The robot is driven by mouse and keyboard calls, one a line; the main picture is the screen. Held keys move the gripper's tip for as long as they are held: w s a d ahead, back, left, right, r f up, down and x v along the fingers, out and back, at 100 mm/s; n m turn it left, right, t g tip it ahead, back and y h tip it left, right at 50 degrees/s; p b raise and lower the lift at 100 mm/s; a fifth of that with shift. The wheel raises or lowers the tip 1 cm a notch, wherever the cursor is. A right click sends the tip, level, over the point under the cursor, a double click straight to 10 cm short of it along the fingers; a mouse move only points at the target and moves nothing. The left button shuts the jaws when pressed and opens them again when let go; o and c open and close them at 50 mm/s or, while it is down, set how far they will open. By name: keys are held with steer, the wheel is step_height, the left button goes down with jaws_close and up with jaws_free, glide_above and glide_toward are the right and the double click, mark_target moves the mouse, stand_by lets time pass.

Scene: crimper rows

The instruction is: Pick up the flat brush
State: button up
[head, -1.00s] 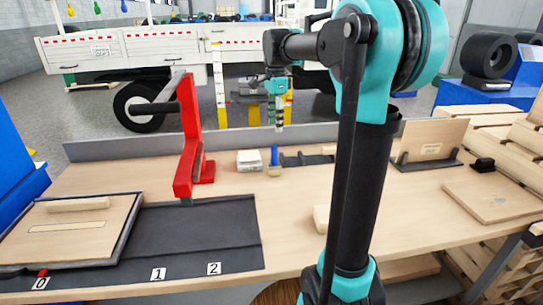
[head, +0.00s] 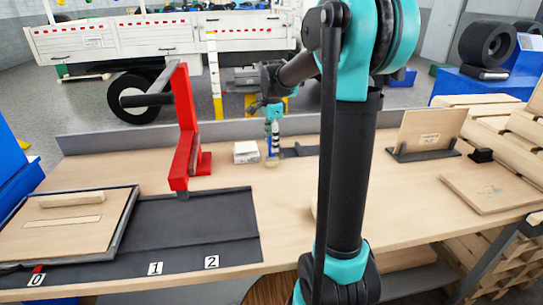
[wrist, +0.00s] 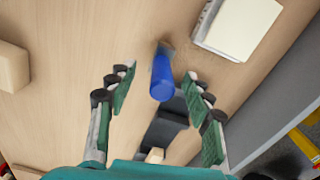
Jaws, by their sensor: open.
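The flat brush (wrist: 162,76) has a blue handle that points up toward the wrist camera, with a paler lower end at the tabletop. In the head view the brush (head: 272,161) stands roughly upright on the bench, its upper part largely covered by my gripper. My gripper (head: 273,143) is above it, pointing down. In the wrist view my gripper (wrist: 159,73) is open, with the blue handle between the two fingertips and visible gaps on both sides. No grasp shows.
A white block (head: 246,152) stands close left of the brush. A dark holder (head: 300,151) lies close right. A red upright stand (head: 186,135) is farther left, by the dark mat (head: 200,222). A pale wood block (wrist: 12,68) shows in the wrist view. The front-centre bench is clear.

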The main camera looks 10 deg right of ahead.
mark_target(271, 156)
steer(key=shift+w+f, duration=0.1)
steer(key=shift+f, duration=2.55)
jaws_close()
